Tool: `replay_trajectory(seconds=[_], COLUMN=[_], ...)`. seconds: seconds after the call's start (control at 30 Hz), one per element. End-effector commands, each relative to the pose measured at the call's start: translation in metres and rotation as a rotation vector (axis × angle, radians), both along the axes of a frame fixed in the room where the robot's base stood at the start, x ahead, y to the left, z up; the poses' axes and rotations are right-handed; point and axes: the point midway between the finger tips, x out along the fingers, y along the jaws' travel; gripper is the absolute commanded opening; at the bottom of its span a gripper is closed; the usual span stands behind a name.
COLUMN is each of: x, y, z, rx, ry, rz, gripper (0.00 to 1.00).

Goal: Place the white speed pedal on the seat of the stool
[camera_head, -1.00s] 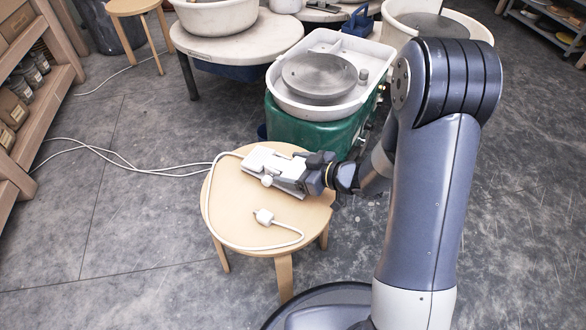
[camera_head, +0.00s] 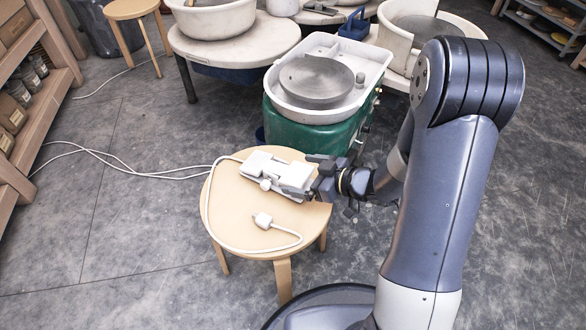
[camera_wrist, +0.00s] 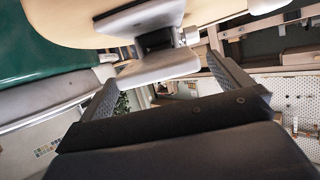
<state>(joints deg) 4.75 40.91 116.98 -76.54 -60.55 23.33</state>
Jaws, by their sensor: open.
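The white speed pedal (camera_head: 272,172) lies flat on the round wooden seat of the stool (camera_head: 232,215), toward its back. My gripper (camera_head: 316,178) is open at the pedal's right end, by the seat's right edge. In the wrist view the pedal (camera_wrist: 155,68) shows ahead of my open gripper (camera_wrist: 162,88), with a finger to each side. The exact gap between fingers and pedal is hard to tell.
A green pottery wheel (camera_head: 305,135) with a white basin and grey wheel head (camera_head: 316,78) stands just behind the stool. Wooden shelves (camera_head: 40,100) stand at left. White cables (camera_head: 120,165) cross the floor. Floor left of the stool is otherwise clear.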

Motion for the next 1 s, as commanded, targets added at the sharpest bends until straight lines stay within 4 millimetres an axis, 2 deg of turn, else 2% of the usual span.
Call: replay_trajectory(seconds=[0.03,0.2,0.4,0.6,1.0], x=[-0.004,-0.018,-0.03,-0.035,-0.035], y=[-0.011,-0.036,-0.056,-0.064,-0.064], z=[0.009,0.02,0.028,0.031,0.03], rx=[0.0,0.001,0.001,0.0,0.0], ry=[0.0,-0.001,-0.001,-0.001,-0.001], rz=[-0.006,-0.006,-0.002,0.0,0.0], gripper=[0.98,0.98,0.98,0.98,0.98])
